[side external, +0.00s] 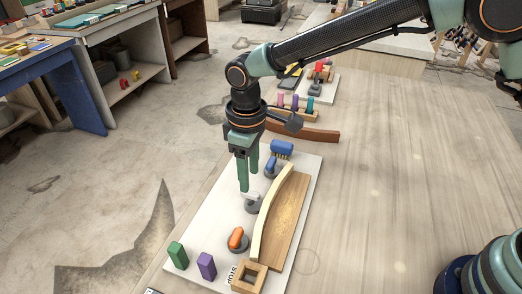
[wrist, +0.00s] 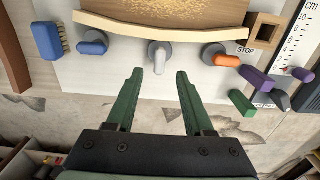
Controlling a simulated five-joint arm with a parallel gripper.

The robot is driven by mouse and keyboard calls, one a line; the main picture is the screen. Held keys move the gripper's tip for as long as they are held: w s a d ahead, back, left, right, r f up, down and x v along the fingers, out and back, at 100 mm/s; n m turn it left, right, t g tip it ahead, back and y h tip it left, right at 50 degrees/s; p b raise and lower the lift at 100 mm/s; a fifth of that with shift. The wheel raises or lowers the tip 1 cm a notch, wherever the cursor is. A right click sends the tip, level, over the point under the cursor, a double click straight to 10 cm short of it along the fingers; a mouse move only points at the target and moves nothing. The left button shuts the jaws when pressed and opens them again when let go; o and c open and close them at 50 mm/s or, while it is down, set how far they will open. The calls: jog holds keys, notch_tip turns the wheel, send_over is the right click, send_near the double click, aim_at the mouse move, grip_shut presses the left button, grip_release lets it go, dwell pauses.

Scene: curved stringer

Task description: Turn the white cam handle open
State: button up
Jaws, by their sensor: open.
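The white cam handle (wrist: 160,60) sits on a round grey base between two other cam handles, beside the curved cream strip (wrist: 160,32). In the wrist view it points toward my gripper, away from the strip. My gripper (wrist: 157,73) is open and empty, with its green fingers pointing at the white handle, one to each side of its line. In the side view my gripper (side external: 247,188) hangs over the board just above the white handle (side external: 251,197), whose upper part is partly hidden by the fingers. I cannot tell whether the fingertips reach down around it.
A blue cam handle (wrist: 92,48) and an orange one (wrist: 226,60) flank the white one. A blue brush (wrist: 48,40) lies beyond the blue handle. A wooden square block (wrist: 264,32), a green block (wrist: 241,103) and a purple block (wrist: 253,77) stand near the STOP end.

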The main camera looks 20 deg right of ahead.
aim_at(252, 199)
jog(key=shift+f, duration=2.4)
grip_shut()
